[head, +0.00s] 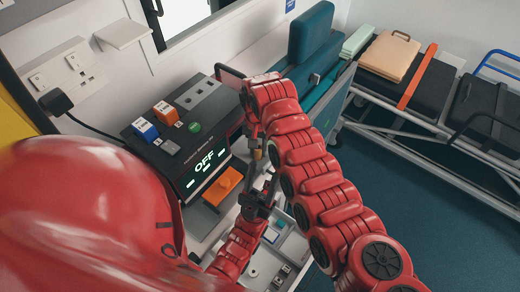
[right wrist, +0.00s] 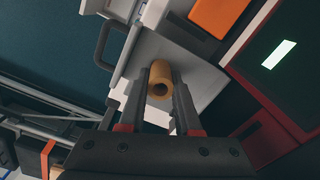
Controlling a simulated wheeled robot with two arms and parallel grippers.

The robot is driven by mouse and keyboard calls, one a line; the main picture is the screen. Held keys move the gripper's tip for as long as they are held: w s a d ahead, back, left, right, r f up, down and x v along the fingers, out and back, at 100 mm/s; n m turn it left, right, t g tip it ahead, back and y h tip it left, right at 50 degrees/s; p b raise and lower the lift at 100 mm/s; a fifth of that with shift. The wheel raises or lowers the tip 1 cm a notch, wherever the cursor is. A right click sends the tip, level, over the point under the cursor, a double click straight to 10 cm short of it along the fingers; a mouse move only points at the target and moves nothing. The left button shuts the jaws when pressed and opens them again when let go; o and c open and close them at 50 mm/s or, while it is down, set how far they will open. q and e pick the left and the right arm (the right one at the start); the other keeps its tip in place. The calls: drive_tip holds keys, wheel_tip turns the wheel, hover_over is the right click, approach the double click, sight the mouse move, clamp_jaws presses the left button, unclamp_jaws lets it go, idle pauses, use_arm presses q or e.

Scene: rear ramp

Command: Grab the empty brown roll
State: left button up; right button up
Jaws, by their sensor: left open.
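The brown roll (right wrist: 160,80) is a short hollow tube. In the head view the right gripper (head: 256,142) is beside the black box, and only a small part of the roll (head: 257,154) shows. My left gripper (head: 258,200) is open below the right one, close to the orange block, with its fingers partly hidden by the right arm.
A black control box (head: 205,155) with a lit "OFF" display stands on the white counter. An orange block (head: 223,186) is in front of it. A drawer or tray with a dark handle (right wrist: 106,45) is beside the roll. A stretcher (head: 400,110) stands at the right.

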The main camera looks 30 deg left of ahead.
clamp_jaws()
drive_tip(key=shift+r, duration=0.15)
drive_tip(key=shift+r, duration=0.25)
wheel_tip(320, 180, up, 17)
drive_tip(key=b, duration=0.1)
drive_tip(key=shift+w+a+r, duration=0.15)
drive_tip(key=shift+a, duration=0.05)
